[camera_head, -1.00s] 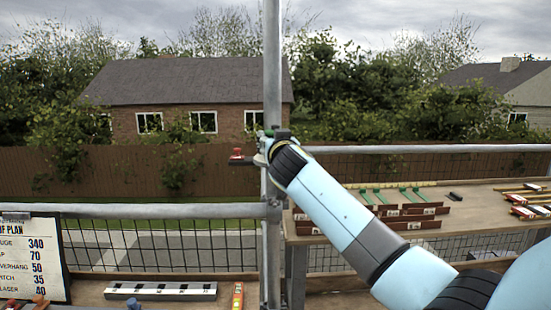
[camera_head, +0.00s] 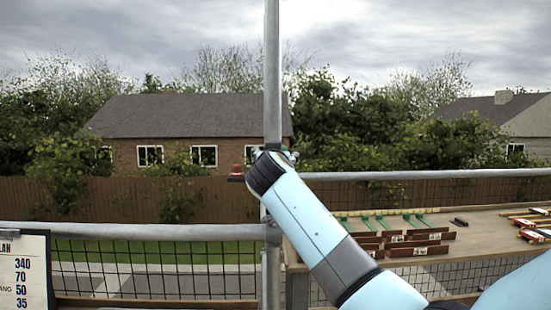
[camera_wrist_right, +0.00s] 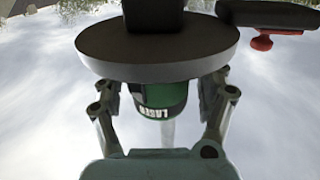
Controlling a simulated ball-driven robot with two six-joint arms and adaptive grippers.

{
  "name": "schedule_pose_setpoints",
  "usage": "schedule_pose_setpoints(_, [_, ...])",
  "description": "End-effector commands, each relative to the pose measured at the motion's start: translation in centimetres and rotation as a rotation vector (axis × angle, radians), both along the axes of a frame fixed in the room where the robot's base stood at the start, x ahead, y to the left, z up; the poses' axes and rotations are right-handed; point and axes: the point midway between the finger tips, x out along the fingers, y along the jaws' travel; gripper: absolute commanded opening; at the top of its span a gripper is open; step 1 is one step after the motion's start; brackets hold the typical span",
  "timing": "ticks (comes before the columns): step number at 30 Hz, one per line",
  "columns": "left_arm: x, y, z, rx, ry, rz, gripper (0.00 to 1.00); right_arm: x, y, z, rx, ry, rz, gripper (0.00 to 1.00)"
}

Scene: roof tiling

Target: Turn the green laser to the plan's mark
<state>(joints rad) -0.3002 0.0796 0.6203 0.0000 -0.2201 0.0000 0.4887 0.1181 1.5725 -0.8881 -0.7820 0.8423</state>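The green laser (camera_wrist_right: 162,98) shows in the right wrist view, its "LASER" label upside down, partly hidden by a dark round plate (camera_wrist_right: 155,52) and a dark block. My right gripper (camera_wrist_right: 160,100) has one finger on each side of the green body. Its fingertips are hidden by the plate, so I cannot tell whether they touch it. In the head view my right wrist (camera_head: 268,172) is at the scaffold pole and hides most of the laser. The plan board (camera_head: 22,272) stands at lower left, cut by the frame, with 340, 70, 50 and 35 readable. My left gripper is out of view.
The upright scaffold pole (camera_head: 272,75) stands beside my right wrist. A red knob (camera_head: 251,154) on a dark bracket sits just left of it.

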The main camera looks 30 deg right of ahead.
Motion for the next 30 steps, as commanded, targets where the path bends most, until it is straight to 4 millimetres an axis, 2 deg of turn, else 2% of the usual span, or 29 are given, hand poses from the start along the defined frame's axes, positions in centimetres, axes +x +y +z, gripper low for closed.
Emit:
schedule_pose_setpoints(7, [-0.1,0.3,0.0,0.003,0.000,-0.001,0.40,-0.1,0.1,0.0,-0.001,-0.001,0.001,0.76])
schedule_pose_setpoints(10, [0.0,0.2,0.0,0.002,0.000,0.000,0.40,-0.8,0.7,0.0,0.002,-0.001,0.002,0.76])
schedule_pose_setpoints(22, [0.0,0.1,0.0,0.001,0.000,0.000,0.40,-7.6,5.6,-0.1,0.004,0.000,0.001,0.76])
schedule_pose_setpoints(30, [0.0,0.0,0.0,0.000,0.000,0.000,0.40,-9.6,7.1,-0.1,0.001,0.000,0.000,0.76])
